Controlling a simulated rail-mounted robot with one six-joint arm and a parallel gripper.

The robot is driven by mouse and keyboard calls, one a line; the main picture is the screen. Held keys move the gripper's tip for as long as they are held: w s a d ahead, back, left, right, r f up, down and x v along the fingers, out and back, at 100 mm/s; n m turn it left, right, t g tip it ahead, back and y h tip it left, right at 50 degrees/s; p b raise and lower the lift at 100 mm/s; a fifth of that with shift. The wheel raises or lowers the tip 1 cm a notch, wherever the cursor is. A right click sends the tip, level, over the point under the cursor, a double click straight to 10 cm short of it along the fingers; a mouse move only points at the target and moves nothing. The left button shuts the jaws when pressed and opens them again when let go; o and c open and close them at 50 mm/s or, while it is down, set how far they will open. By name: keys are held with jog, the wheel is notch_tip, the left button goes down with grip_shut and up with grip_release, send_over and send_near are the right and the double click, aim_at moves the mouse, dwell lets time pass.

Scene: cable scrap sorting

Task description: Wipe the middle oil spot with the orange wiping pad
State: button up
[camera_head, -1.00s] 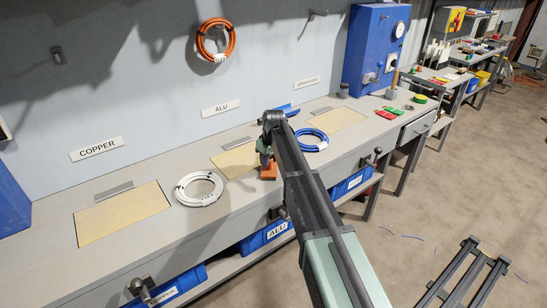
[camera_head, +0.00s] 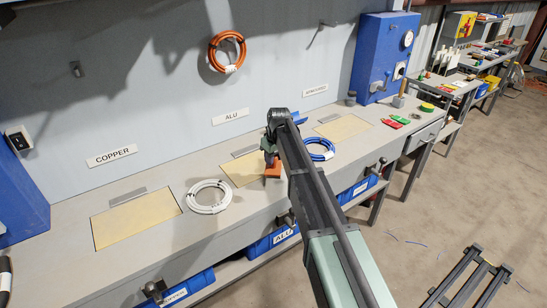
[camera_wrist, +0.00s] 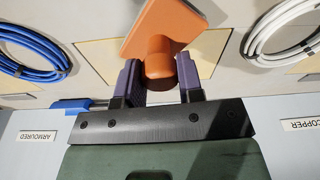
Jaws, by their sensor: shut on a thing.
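My gripper (camera_wrist: 159,88) is shut on the round knob of the orange wiping pad (camera_wrist: 160,25). The pad also shows in the head view (camera_head: 272,171), at the right part of the middle tan mat (camera_head: 238,172). In the wrist view the pad is tilted across the picture and covers part of that mat (camera_wrist: 98,58). I cannot tell whether it touches the mat or hangs just above it. No oil spot can be made out; my arm and the pad hide part of the mat.
A white cable coil (camera_head: 208,197) lies left of the middle mat and a blue cable coil (camera_head: 328,153) lies right of it. A blue-handled thing (camera_wrist: 75,105) lies behind my gripper. Tan mats at left (camera_head: 135,216) and right (camera_head: 342,127) look clear. Blue bins (camera_head: 272,243) sit below the bench.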

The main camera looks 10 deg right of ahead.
jog(key=shift+f, duration=0.1)
notch_tip(320, 180, up, 3)
jog(key=p, duration=0.2)
jog(key=shift+p, duration=0.4)
